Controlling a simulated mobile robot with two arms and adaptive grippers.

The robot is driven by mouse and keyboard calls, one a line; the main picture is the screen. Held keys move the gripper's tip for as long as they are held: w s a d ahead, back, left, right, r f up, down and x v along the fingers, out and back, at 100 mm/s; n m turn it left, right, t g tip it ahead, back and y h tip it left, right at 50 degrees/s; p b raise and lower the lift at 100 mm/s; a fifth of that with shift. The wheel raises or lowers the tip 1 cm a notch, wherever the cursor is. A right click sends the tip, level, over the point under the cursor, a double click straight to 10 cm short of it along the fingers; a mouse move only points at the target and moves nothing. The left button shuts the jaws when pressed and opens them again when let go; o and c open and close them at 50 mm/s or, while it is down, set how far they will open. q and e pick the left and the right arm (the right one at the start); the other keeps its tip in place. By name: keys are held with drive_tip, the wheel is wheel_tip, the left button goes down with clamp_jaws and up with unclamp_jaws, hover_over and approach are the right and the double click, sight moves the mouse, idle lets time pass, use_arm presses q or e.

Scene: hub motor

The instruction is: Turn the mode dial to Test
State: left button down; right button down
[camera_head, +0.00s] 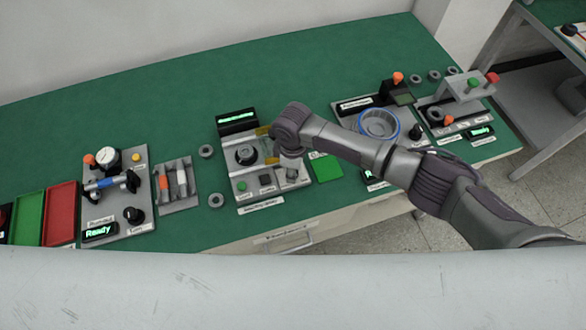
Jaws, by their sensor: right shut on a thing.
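My right gripper (291,176) points down at the lower right of the middle station (246,197). It is shut on what appears to be the mode dial there; the fingers hide the dial, and its pointer and Test mark cannot be read. The station has a lit green display (237,117) at its back, too small to read surely. A round black part (246,154) sits in its middle, with a green button (241,186) and a dark square button (266,180) in front. My left gripper is not in view.
The left station (118,228) has a black knob (133,215) and a "Ready" display (100,231). Screwdriver-like tools (181,182) lie in a grey holder. A blue-rimmed ring (379,123) and another black knob (415,131) are to the right. My right forearm spans above the right stations.

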drive_tip(key=shift+w+n, duration=0.1)
drive_tip(key=shift+n, duration=0.8)
drive_tip(key=c, duration=0.8)
unclamp_jaws()
drive_tip(key=shift+r, duration=0.1)
wheel_tip(320, 180, up, 12)
